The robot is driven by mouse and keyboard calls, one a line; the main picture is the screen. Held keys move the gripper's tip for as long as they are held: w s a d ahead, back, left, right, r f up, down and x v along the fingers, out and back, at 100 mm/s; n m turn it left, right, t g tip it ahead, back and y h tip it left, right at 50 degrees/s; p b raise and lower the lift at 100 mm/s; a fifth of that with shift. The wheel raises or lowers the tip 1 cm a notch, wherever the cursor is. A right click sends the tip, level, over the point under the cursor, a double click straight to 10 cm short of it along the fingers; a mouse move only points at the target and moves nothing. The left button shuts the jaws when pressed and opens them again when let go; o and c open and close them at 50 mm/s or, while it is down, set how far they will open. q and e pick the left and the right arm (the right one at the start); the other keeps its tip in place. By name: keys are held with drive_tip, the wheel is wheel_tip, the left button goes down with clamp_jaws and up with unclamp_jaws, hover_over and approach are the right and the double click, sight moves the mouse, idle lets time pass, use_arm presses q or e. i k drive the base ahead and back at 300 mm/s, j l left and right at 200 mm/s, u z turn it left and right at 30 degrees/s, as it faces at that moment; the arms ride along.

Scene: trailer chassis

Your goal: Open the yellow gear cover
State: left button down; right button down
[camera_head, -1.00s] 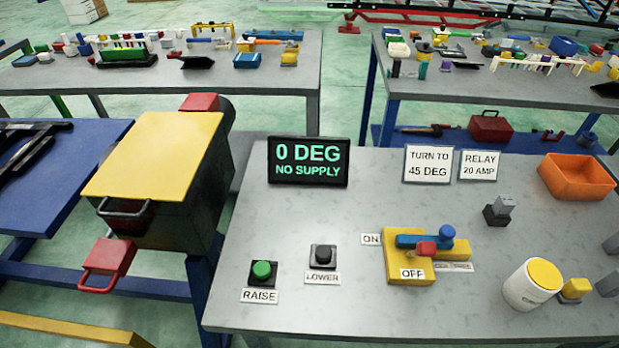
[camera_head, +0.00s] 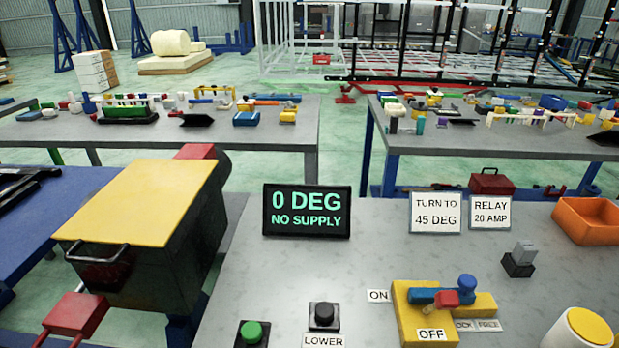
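The yellow gear cover (camera_head: 135,200) lies flat and closed on top of a dark gear housing (camera_head: 165,275) at the left. A dark metal handle (camera_head: 97,254) sits at the cover's front edge. A red block with a handle (camera_head: 72,318) sticks out below the housing's front. Another red part (camera_head: 196,151) shows behind the cover. Neither of my grippers is in view.
A grey table (camera_head: 385,250) on the right carries a display (camera_head: 307,211) reading "0 DEG NO SUPPLY", a green button (camera_head: 252,333), a black button (camera_head: 323,313), a yellow-based switch (camera_head: 420,315) and an orange bin (camera_head: 590,222). A blue table (camera_head: 55,220) stands left.

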sight(146, 203)
drive_tip(key=u, duration=1.4)
